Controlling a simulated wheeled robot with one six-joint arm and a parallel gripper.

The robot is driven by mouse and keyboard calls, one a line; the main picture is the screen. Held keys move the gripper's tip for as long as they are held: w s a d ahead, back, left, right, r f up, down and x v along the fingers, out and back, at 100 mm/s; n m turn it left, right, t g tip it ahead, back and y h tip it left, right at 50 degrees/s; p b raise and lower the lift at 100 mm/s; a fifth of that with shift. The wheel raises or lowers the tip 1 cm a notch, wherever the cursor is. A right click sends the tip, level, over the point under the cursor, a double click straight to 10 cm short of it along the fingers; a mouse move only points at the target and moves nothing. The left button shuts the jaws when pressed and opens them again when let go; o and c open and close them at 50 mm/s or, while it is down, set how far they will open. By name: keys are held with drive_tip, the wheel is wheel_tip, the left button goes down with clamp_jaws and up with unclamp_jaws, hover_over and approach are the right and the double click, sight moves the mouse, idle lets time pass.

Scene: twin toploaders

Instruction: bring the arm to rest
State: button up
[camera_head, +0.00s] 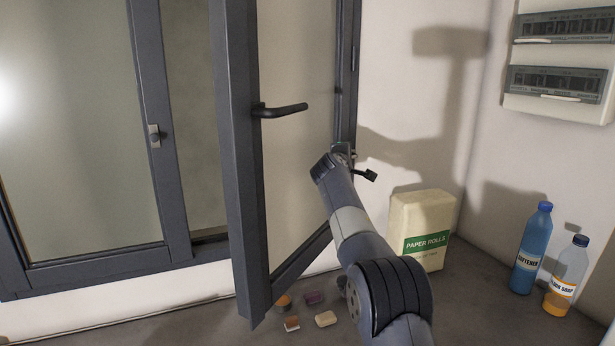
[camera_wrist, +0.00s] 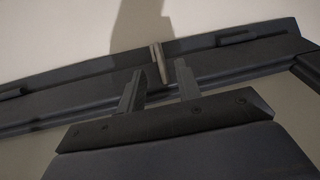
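My gripper (camera_wrist: 159,68) is open in the wrist view, its two dark fingers apart. A small pale metal piece shows between the fingertips against a dark window frame (camera_wrist: 75,95). I cannot tell whether the fingers touch it. In the head view my arm reaches up from the bottom towards the hinge side of the open window sash (camera_head: 240,190). The gripper end is small there and mostly hidden behind my wrist. The sash stands swung out into the room, with a dark handle (camera_head: 280,110) on it.
A paper rolls pack (camera_head: 420,225), a blue softener bottle (camera_head: 530,250) and a soap bottle (camera_head: 567,275) stand on the counter to the right. Several small blocks, one cream (camera_head: 326,319), lie below the sash. An electrical panel (camera_head: 560,75) hangs at upper right.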

drive_tip(key=shift+p+x, duration=1.9)
drive_tip(key=shift+x, duration=0.3)
drive_tip(key=b+v, duration=0.9)
drive_tip(key=v, duration=0.2)
drive_tip(key=w+d+f+n+t+h+p, duration=0.1)
drive_tip(key=w+d+f+n+t+p, duration=0.1)
drive_tip(key=w+p, duration=0.5)
drive_tip(key=w+d+f+n, duration=0.1)
drive_tip(key=w, duration=0.2)
drive_tip(key=shift+d+f, duration=0.15)
drive_tip(key=shift+d, duration=0.15)
